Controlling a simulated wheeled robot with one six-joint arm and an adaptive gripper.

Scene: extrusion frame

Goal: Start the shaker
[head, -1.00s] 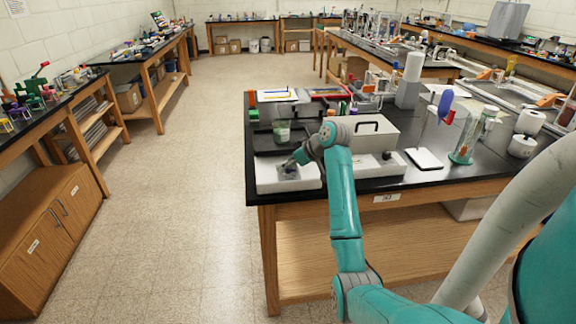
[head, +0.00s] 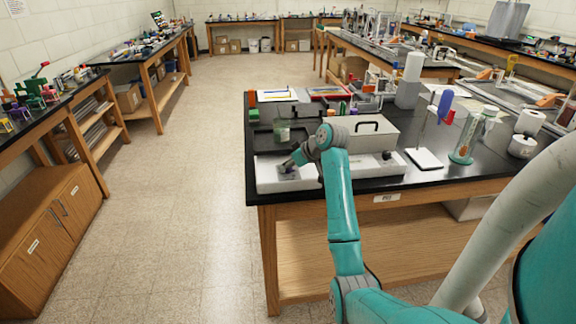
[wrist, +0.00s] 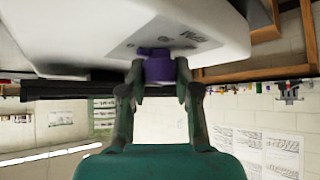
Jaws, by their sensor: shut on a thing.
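The shaker has a white body (head: 264,182) and a dark flat platform (head: 262,141), on the near left corner of the black bench. A clear glass vessel with greenish contents (head: 283,129) stands upright on the platform. In the wrist view, the white body (wrist: 70,35) fills the top, and a purple knob (wrist: 158,67) sticks out of its grey labelled panel (wrist: 185,38). My gripper (wrist: 160,75) is shut on the purple knob, one finger on each side. In the head view my gripper (head: 287,165) is at the shaker's front panel, and the knob is hidden.
Floor left of the bench (head: 180,210) is clear.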

